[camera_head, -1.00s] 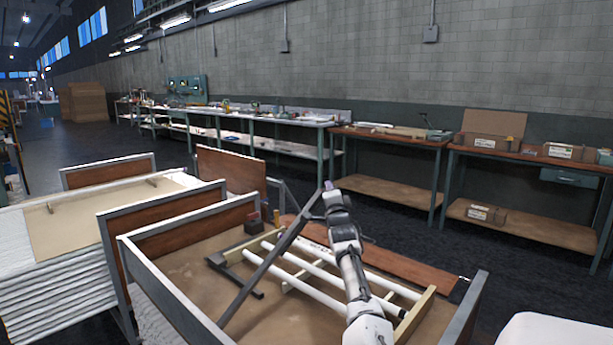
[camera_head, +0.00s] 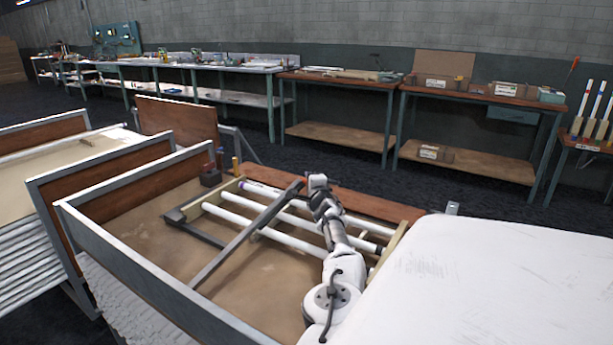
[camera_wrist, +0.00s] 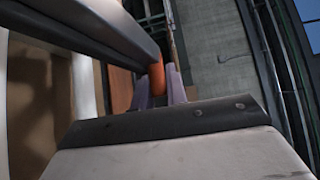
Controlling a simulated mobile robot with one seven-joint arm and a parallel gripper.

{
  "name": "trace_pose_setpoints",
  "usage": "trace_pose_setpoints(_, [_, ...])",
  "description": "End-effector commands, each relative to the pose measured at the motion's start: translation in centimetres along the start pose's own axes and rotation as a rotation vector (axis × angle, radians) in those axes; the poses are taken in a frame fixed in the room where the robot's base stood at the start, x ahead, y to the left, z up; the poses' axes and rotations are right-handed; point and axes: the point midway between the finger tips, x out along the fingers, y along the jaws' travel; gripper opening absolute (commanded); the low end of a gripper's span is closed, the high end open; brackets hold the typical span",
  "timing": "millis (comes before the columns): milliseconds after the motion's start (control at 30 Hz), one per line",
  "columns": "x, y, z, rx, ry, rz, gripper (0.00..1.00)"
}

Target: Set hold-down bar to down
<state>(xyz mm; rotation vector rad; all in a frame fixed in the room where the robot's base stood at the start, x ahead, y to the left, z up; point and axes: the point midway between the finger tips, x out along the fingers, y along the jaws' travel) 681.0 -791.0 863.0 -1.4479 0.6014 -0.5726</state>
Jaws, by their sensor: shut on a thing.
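The hold-down bar (camera_head: 245,238) is a long dark grey bar slanting across the white glass tubes (camera_head: 275,215) in the head view. Its upper right end is at my gripper (camera_head: 308,184). In the wrist view, the bar (camera_wrist: 105,32) enters from the upper left and ends in an orange grip (camera_wrist: 157,78). The purple fingers of my gripper (camera_wrist: 158,88) are shut on this grip from both sides. The bar looks low over the tubes, but I cannot tell whether it touches them. My forearm hides part of the tubes.
The tubes lie on a pale wooden rack (camera_head: 388,248) inside a metal-framed crate (camera_head: 160,270). A small dark block (camera_head: 210,177) stands at its back corner. A large white surface (camera_head: 485,275) fills the right foreground. Workbenches (camera_head: 345,82) line the wall behind.

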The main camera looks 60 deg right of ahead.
Motion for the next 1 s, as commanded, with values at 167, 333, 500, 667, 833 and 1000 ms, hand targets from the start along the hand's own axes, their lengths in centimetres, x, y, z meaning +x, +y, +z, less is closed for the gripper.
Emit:
trace_pose_setpoints(167, [0.19, 0.25, 0.92, 0.005, -0.017, 0.002, 0.00])
trace_pose_setpoints(333, [0.20, 0.27, 1.00, 0.005, -0.019, 0.002, 0.00])
trace_pose_setpoints(500, [0.21, 0.29, 1.03, 0.005, -0.019, 0.002, 0.25])
trace_pose_setpoints(667, [0.20, 0.31, 1.03, 0.005, -0.019, 0.002, 0.36])
trace_pose_setpoints(833, [0.18, 0.32, 1.03, 0.006, -0.019, 0.002, 0.36])
trace_pose_setpoints(1000, [-0.28, 0.60, 0.90, 0.013, -0.018, 0.009, 0.36])
